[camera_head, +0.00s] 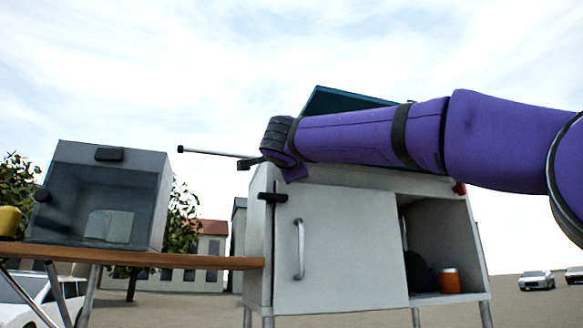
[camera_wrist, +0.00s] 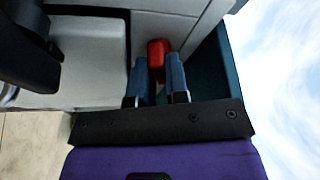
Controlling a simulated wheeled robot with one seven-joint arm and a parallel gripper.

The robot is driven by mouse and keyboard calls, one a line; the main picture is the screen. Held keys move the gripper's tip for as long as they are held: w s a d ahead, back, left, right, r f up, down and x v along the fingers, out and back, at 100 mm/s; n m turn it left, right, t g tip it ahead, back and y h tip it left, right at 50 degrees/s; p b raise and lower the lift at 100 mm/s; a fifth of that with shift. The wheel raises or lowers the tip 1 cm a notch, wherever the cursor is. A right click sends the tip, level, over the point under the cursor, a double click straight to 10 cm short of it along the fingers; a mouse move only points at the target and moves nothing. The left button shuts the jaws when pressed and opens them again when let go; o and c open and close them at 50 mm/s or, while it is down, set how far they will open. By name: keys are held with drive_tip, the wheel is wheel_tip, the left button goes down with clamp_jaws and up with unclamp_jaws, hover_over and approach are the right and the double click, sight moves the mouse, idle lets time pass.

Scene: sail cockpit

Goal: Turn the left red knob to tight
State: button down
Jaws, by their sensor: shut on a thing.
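The left red knob (camera_wrist: 158,48) shows in the wrist view on the front of a pale cabinet, at the tips of my gripper (camera_wrist: 157,62). The two blue fingers are shut on the knob, one on each side, and hide part of its sides. In the head view my purple arm crosses the top of the white cabinet (camera_head: 340,245) and hides this knob and my fingertips. A second red knob (camera_head: 459,188) shows at the cabinet's upper right, partly covered by the arm. I cannot make out any marking of the knob's turn.
The cabinet has a handled door and an open bay with an orange jar (camera_head: 450,281). A thin rod (camera_head: 215,153) sticks out left near my wrist. A wooden table (camera_head: 150,258) at left bears a grey glass-fronted box (camera_head: 100,197) and a yellow cup (camera_head: 9,221).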

idle(0.3)
drive_tip(key=c, duration=1.1)
unclamp_jaws()
